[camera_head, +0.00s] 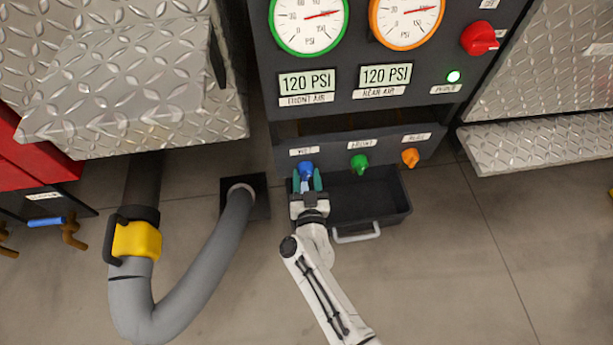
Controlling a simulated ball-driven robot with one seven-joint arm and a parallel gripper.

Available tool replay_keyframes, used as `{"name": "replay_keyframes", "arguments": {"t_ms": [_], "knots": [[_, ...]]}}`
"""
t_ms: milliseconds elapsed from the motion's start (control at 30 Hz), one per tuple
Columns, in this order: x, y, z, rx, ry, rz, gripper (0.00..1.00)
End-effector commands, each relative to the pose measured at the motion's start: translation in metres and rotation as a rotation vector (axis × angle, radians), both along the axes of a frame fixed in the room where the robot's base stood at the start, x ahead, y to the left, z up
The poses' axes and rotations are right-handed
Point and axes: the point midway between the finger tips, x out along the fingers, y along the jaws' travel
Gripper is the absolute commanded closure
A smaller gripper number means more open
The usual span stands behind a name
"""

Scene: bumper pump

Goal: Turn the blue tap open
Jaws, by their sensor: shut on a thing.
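The blue tap (306,169) is on the left of a row of three taps along the lower edge of the dark panel (287,158). My gripper (307,182) is at the blue tap, with its teal fingers on either side of the knob, shut on it. The fingers cover part of the tap, and I cannot tell how far it is turned. A small label (304,151) sits above it, too small to read surely.
A green tap (359,162) and an orange tap (410,158) are to the right. A black tray (385,205) with a handle lies below. A grey hose (190,285) with a yellow coupling (137,240) curves at left. Another blue-handled valve (46,222) is far left. Floor is clear at right.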

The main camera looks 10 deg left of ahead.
Motion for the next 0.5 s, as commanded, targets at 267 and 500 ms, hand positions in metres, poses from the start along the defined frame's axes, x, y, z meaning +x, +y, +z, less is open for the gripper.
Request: {"name": "replay_keyframes", "arguments": {"t_ms": [267, 500], "knots": [[-0.0004, -0.0004, 0.0007, 0.254, 0.073, -0.001, 0.85], [-0.0002, -0.0007, 0.0007, 0.474, 0.136, -0.001, 0.85]]}}
